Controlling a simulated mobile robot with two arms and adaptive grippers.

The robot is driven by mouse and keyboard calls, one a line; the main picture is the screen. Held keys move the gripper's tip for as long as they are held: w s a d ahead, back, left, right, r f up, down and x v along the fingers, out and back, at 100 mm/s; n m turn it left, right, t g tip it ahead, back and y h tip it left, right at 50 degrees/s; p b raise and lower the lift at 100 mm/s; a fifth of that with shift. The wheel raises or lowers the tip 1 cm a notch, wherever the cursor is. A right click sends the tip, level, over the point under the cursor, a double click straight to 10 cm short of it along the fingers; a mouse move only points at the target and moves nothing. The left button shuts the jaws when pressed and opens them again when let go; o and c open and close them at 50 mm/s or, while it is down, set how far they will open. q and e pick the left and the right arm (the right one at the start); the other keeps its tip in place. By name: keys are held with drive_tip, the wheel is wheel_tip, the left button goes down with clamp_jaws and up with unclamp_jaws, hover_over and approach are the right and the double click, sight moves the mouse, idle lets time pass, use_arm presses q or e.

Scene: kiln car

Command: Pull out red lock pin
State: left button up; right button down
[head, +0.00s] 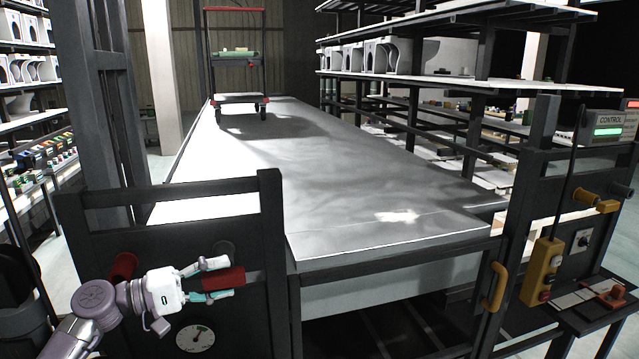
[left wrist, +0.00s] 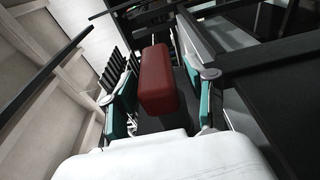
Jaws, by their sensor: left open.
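The red lock pin (head: 223,279) is a thick red handle at the front left panel of the kiln car frame. My left gripper (head: 218,279) is at it, with its teal-padded fingers one on each side of the red handle. In the left wrist view the red lock pin (left wrist: 156,80) stands between the two open fingers, and gaps show between it and the pads. A second red cylinder (head: 123,267) is on the same panel to the left, partly behind my arm. My right gripper is not in view.
The dark front panel (head: 240,325) carries a round gauge (head: 195,338) below my gripper. The long white car deck (head: 330,195) stretches back to a red-framed cart (head: 240,98). A yellow handle (head: 494,287) and a yellow pendant (head: 541,272) are at the right.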

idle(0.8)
use_arm(q)
clamp_jaws()
idle(0.5)
